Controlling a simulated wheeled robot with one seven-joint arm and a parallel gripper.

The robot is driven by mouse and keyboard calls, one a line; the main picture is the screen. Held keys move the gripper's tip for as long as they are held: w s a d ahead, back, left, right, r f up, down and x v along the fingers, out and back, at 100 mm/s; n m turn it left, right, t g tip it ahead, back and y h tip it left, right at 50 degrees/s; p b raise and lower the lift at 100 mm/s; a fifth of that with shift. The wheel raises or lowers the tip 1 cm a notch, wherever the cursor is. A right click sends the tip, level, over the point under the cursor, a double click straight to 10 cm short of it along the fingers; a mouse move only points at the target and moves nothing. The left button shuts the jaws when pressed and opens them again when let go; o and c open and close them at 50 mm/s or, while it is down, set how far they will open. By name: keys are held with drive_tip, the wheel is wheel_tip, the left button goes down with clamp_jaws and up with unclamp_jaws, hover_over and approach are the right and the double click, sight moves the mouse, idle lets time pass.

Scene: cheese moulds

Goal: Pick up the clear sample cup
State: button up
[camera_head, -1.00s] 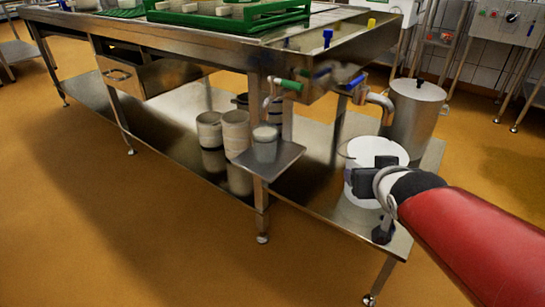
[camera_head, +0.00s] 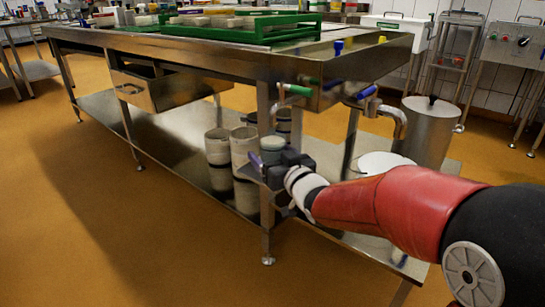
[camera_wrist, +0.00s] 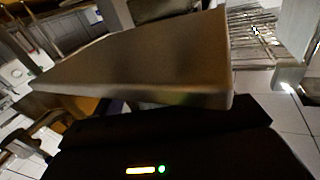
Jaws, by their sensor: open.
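The clear sample cup (camera_head: 272,146) stands on the small metal side shelf of the steel table in the head view. Its lower part is hidden behind my gripper (camera_head: 270,163). My gripper is open, at about the height of the shelf and in front of the cup from the head camera. I cannot tell whether the fingers touch the cup. In the wrist view a tilted metal plate (camera_wrist: 150,58), apparently the small shelf, fills the middle above my dark gripper body. I cannot make out the cup there.
A green-handled tap (camera_head: 296,90) hangs just above the cup. Pale stacked moulds (camera_head: 243,148) stand on the lower shelf (camera_head: 170,138) to the left. Orange floor is clear in front.

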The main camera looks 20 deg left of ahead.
drive_tip(key=shift+x, duration=0.95)
drive_tip(key=c, duration=1.2)
drive_tip(key=shift+r, duration=0.1)
